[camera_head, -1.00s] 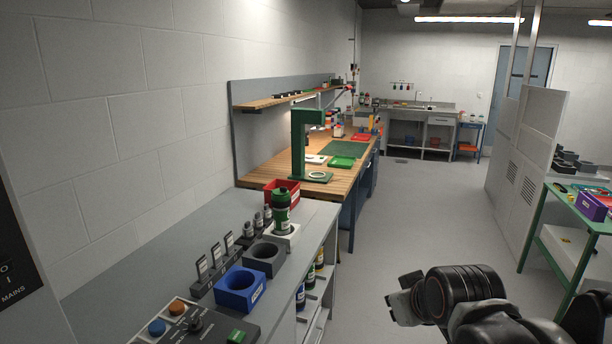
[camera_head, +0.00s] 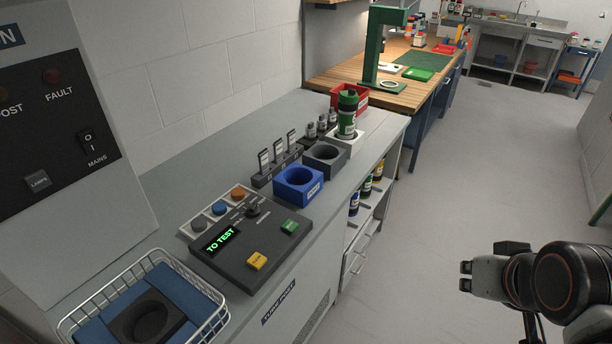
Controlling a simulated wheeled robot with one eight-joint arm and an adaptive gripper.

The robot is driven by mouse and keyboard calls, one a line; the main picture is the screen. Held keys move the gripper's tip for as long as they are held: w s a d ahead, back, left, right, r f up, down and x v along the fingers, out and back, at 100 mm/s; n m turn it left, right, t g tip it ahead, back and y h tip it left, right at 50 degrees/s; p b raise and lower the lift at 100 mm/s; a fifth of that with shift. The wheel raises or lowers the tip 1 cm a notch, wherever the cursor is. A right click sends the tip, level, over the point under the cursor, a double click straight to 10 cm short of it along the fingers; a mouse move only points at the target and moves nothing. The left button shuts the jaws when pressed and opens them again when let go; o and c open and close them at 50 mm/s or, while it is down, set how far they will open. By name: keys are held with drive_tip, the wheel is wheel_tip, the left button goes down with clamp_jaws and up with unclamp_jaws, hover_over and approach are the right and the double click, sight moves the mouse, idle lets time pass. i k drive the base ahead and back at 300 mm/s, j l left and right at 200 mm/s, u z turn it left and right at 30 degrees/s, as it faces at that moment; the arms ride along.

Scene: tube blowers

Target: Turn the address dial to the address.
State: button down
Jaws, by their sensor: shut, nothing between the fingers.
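The address dial (camera_head: 253,208) is a small black knob on the dark control console (camera_head: 227,262) on the grey counter. The console's display (camera_head: 221,241) reads "TO TEST" in green. A green button (camera_head: 290,227) and a yellow button (camera_head: 256,261) sit on the same console. The markings around the dial are too small to read. My gripper (camera_head: 466,277) is at the lower right, over the floor, well to the right of the console and apart from everything. It is shut and empty.
A wire basket (camera_head: 214,302) with a blue pad stands in front left of the console. A blue holder (camera_head: 299,187), a grey holder (camera_head: 325,159) and a green-capped tube (camera_head: 347,114) stand behind it. A panel with a MAINS switch (camera_head: 87,139) is at left. The floor at right is clear.

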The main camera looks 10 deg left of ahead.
sight(254, 212)
drive_tip(key=u, duration=1.3)
